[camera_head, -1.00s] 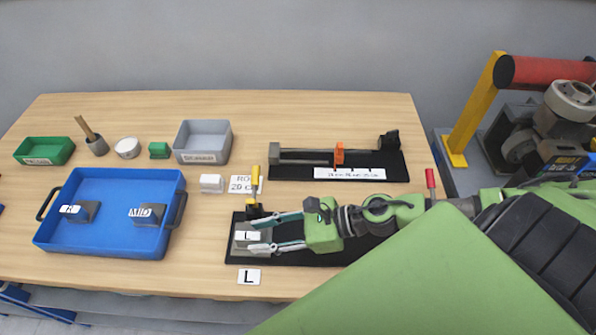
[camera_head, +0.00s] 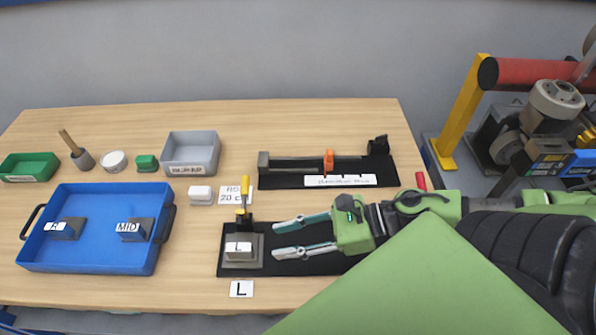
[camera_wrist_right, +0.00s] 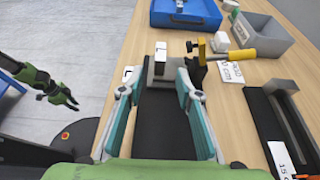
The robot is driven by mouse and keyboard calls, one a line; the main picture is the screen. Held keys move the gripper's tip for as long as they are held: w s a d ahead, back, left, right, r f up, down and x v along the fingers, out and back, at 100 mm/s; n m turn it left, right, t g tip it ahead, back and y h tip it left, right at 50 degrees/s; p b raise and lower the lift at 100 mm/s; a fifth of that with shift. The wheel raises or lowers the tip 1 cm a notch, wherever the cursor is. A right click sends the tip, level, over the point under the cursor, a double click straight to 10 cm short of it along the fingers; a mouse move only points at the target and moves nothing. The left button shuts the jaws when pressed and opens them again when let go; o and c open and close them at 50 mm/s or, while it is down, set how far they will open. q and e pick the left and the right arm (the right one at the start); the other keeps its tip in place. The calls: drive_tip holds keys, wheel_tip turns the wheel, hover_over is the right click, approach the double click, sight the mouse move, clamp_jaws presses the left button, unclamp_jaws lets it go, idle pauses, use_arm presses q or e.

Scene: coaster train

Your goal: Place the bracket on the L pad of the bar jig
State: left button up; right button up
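The grey bracket with a white L label (camera_head: 238,249) sits on the grey pad at the left end of the black bar jig (camera_head: 300,267). It also shows in the right wrist view (camera_wrist_right: 160,52), beyond my fingertips. My right gripper (camera_head: 303,236) is open and empty, right of the bracket and apart from it. Its two spread fingers (camera_wrist_right: 155,88) lie over the jig's bar in the wrist view. My left gripper (camera_wrist_right: 62,92) shows at the left of the wrist view, away from the table; its finger opening is unclear.
A yellow-handled clamp (camera_head: 244,195) stands behind the bracket. An L card (camera_head: 241,289) lies in front. A blue tray (camera_head: 95,260) with blocks labelled R and MID is at left. A second black jig (camera_head: 285,180) lies behind. A grey bin (camera_head: 193,152) stands at the back.

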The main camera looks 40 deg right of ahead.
drive_tip(key=shift+v, duration=1.15)
idle(0.5)
